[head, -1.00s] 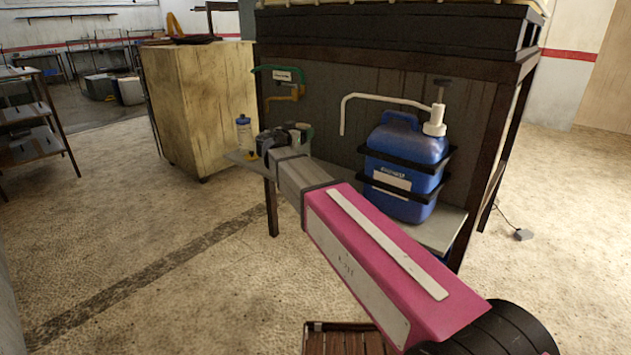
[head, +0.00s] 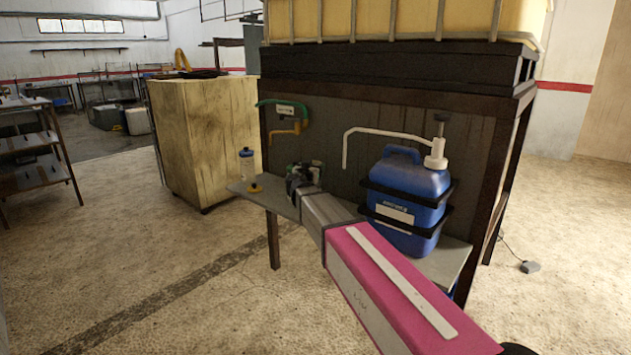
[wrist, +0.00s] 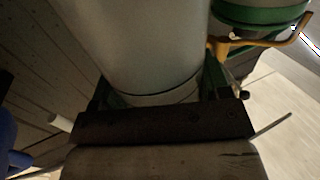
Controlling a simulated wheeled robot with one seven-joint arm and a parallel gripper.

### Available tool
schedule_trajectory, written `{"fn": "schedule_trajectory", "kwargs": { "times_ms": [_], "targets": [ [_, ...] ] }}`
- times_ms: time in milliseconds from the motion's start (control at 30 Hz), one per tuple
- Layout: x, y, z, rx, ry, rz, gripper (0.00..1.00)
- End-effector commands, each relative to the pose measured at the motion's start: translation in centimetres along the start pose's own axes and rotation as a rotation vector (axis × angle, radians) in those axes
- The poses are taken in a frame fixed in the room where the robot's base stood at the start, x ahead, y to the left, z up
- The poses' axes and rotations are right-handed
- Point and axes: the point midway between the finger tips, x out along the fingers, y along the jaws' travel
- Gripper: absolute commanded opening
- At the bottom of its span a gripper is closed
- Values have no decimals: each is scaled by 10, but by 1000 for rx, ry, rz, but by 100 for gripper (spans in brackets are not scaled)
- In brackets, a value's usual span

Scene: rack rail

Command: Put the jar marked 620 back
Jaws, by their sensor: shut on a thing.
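My gripper (head: 304,176) is at the end of my pink and grey arm, over the left part of the grey shelf (head: 285,208). In the wrist view it is shut on a large pale grey cylinder (wrist: 140,40), which looks like a jar. A band or rim shows near the jaws, and green and dark jaw parts lie on both sides. No number can be read on it. In the head view the held thing is mostly hidden by my gripper. I cannot tell whether it touches the shelf.
A clear bottle with a blue cap (head: 247,164) and a small yellow piece (head: 255,188) are at the shelf's left end. A strapped blue canister (head: 408,195) with a white pump stands right. A green and orange tap (head: 286,128) is above. A wooden crate (head: 207,140) stands behind left.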

Motion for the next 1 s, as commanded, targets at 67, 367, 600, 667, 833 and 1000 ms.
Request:
{"fn": "schedule_trajectory", "kwargs": {
  "times_ms": [67, 367, 600, 667, 833, 1000],
  "targets": [
    [6, 6, 5, 0, 0, -1, 0],
    [10, 10, 19, -2, 0, -1, 0],
    [9, 10, 46, -1, 0, -1, 0],
    [9, 10, 48, -1, 1, -1, 0],
    [9, 10, 48, 0, 1, -1, 0],
    [9, 10, 51, 0, 1, 0, 0]
  ]
}}
